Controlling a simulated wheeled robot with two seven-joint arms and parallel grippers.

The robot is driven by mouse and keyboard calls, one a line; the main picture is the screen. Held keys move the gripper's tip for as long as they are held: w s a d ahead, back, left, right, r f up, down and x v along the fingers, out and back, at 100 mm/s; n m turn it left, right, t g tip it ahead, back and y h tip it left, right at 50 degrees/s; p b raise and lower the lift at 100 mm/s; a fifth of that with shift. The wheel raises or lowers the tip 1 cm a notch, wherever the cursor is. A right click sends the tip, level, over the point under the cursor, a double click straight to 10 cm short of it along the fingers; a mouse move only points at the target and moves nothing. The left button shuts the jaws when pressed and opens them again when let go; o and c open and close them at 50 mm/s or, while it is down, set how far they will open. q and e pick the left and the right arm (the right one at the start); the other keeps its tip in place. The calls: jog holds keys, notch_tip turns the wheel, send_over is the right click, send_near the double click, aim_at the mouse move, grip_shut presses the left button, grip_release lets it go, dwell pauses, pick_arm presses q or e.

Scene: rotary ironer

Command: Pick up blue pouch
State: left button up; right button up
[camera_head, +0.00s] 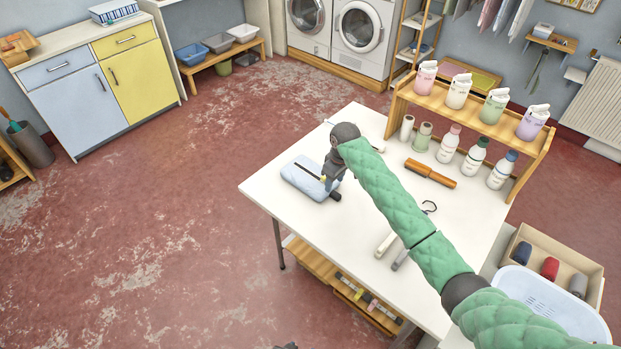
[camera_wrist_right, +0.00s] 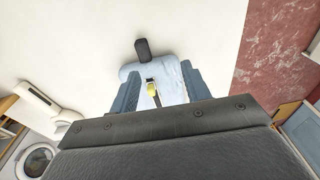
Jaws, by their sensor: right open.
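The light blue pouch (camera_head: 302,183) lies flat near the left edge of the white table, with a dark zip and a yellow pull. My right gripper (camera_head: 331,183) is over the pouch's right end, pointing down and open. In the right wrist view the pouch (camera_wrist_right: 168,72) shows between the two spread blue-grey fingers (camera_wrist_right: 160,88). I cannot tell whether the fingers touch it. The gripper hides part of the pouch's right end. My left gripper cannot be made out.
A small black item (camera_head: 335,196) lies close beside the pouch; it also shows in the wrist view (camera_wrist_right: 143,48). An orange-brown roller (camera_head: 430,173), several bottles and a wooden rack (camera_head: 470,105) stand farther right. The white table (camera_head: 290,222) is clear in front of the pouch.

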aim_at(338, 195)
notch_tip(338, 195, up, 3)
jog(key=w+d+h, duration=0.1)
jog(key=w+d, duration=0.1)
jog(key=w, duration=0.1)
jog(key=shift+g, duration=0.3)
jog(key=shift+s+a+f, duration=0.1)
jog(key=shift+f, duration=2.95)
jog(key=shift+s+a+f, duration=0.1)
jog(key=shift+f, duration=2.9)
grip_shut()
notch_tip(338, 195, up, 10)
notch_tip(338, 195, down, 7)
jog(key=shift+f, duration=0.15)
